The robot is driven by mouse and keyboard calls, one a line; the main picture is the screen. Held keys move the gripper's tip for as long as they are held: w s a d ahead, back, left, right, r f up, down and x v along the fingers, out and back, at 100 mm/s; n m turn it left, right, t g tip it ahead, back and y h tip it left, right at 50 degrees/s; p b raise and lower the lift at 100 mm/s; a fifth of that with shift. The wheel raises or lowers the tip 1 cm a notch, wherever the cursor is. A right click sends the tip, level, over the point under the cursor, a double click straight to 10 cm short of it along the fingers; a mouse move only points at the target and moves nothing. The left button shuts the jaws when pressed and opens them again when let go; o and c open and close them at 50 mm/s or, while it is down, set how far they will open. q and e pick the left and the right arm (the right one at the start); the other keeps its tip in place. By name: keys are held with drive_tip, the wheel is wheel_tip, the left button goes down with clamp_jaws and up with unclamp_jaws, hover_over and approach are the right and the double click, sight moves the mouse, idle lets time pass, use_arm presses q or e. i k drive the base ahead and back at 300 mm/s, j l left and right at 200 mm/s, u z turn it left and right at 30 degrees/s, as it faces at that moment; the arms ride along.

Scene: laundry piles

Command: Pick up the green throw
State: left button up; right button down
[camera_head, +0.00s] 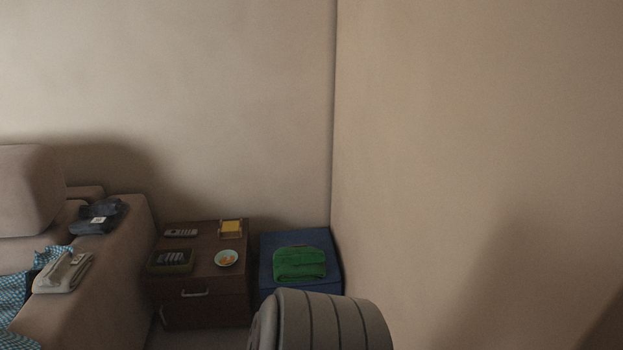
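The green throw (300,264) lies folded on top of a blue box-like stand (326,246) in the corner, to the right of the brown cabinet. A small brownish strip shows along its back edge. Neither of my grippers is in view. A grey, ribbed rounded shape at the bottom centre covers part of the blue stand's front, and the throw's upper surface is clear of it.
A brown drawer cabinet (203,285) holds a remote (181,233), a yellow notepad (231,227), a dark tablet-like item (170,261) and a small bowl (226,258). A sofa (118,262) with folded clothes stands at left. Walls close the corner at right.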

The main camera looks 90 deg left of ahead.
sight(290, 265)
drive_tip(key=u, duration=2.9)
drive_tip(key=i+j+z, duration=0.2)
drive_tip(key=i+j, duration=0.5)
drive_tip(key=j, duration=0.2)
